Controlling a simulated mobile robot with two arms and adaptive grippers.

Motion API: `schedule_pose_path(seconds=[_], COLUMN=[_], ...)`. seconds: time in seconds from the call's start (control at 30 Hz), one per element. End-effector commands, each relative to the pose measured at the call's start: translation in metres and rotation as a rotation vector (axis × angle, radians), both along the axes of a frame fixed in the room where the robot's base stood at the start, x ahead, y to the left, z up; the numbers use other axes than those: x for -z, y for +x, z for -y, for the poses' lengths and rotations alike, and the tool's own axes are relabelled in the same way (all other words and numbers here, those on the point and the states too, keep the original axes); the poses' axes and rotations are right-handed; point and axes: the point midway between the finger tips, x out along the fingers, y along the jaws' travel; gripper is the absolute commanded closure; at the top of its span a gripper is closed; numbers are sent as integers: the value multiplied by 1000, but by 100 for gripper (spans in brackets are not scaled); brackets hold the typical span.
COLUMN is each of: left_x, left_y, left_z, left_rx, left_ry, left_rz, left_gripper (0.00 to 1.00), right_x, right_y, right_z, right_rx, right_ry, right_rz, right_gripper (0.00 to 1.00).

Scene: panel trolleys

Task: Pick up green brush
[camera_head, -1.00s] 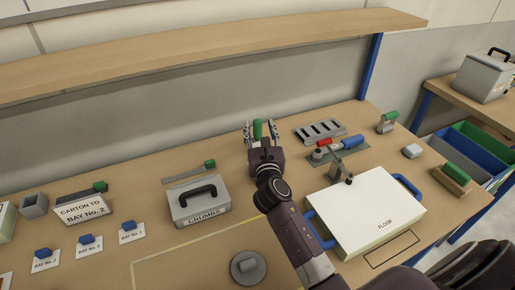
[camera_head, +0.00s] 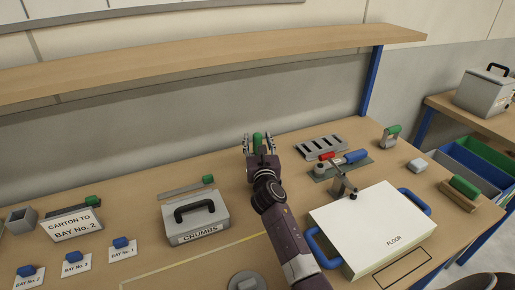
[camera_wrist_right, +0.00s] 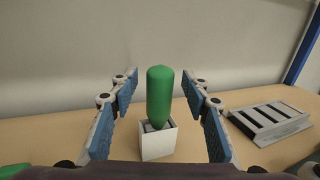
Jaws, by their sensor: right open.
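A green handle (camera_head: 257,139) stands upright at the back of the bench. In the right wrist view the green handle (camera_wrist_right: 160,95) rises from a small square pale holder (camera_wrist_right: 158,142); whatever is below the handle is hidden inside it. My right gripper (camera_head: 261,141) is open, its fingers on either side of the handle. In the right wrist view my right gripper (camera_wrist_right: 161,84) shows clear gaps between both fingers and the handle. Another green handle, on a wooden block (camera_head: 458,195), lies at the bench's right end. My left gripper is not in view.
A grey slotted rack (camera_head: 321,146) and a trowel with a blue handle (camera_head: 352,157) lie right of my gripper. The grey CRUMBS box (camera_head: 196,220) and white FLOOR case (camera_head: 373,225) flank my arm. A shelf (camera_head: 200,62) overhangs the back.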

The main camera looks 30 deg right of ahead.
Motion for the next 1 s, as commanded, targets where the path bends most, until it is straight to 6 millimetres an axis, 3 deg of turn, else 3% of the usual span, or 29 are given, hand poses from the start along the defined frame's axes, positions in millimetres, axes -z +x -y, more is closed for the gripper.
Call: schedule_pose_path(seconds=[0.3, 0.7, 1.0], left_x=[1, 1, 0], left_y=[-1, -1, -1], left_z=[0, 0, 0], left_rx=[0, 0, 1], left_ry=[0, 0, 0], left_rz=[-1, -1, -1], left_gripper=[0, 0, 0], right_x=[0, 0, -2], right_y=[5, 4, 5], right_z=[2, 2, 2], right_rx=[0, 0, 0], right_ry=[0, -1, -2], right_rz=[0, 0, 2], right_gripper=[57, 100, 100])
